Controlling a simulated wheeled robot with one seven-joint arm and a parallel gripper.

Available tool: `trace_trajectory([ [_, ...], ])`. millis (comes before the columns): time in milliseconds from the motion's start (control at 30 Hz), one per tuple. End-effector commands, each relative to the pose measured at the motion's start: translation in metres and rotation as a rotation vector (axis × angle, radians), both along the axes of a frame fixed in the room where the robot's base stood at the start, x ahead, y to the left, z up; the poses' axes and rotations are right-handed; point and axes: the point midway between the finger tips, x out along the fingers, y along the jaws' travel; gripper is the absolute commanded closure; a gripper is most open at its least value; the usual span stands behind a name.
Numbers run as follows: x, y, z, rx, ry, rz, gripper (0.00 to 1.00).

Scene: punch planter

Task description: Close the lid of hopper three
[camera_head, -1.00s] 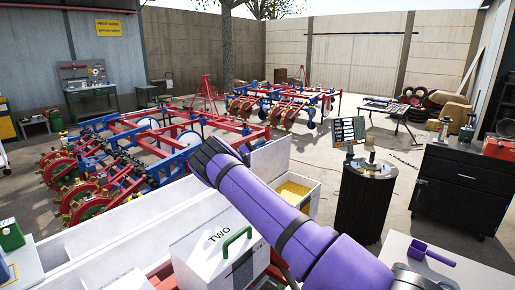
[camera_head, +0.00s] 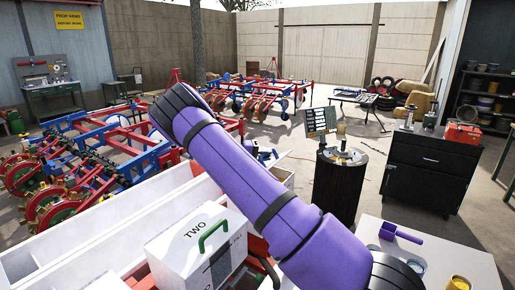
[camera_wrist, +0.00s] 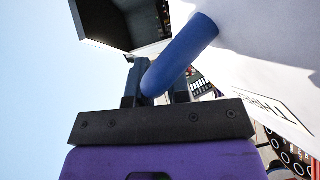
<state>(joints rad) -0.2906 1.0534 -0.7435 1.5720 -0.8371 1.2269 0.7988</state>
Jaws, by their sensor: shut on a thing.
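In the wrist view, my gripper (camera_wrist: 158,88) is shut on a blue bar handle (camera_wrist: 186,50). The handle is fixed to a white panel (camera_wrist: 262,55) with partly cut-off lettering that appears to begin "THR". In the head view, my purple arm crosses the middle and hides my gripper and most of hopper three. Only a bit of a white box wall (camera_head: 284,177) shows beyond the arm. How far the lid stands open cannot be told. Hopper two (camera_head: 190,252), white with "TWO" and a green handle (camera_head: 214,236), is closed just left of my arm.
A white bench (camera_head: 440,260) with a purple scoop (camera_head: 400,233) and cups is at the lower right. A dark round stand (camera_head: 338,190) and a black cabinet (camera_head: 432,170) stand behind it. Red and blue planter frames (camera_head: 110,150) fill the left. Open concrete floor lies at mid-right.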

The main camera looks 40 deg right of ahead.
Motion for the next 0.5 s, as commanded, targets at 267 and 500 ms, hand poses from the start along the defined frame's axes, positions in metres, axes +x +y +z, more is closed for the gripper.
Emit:
trace_trajectory([
  [267, -0.027, -0.01, -0.03, 0.087, -0.236, -0.001, 1.0],
  [500, -0.041, -0.015, -0.056, 0.146, -0.399, 0.001, 1.0],
])
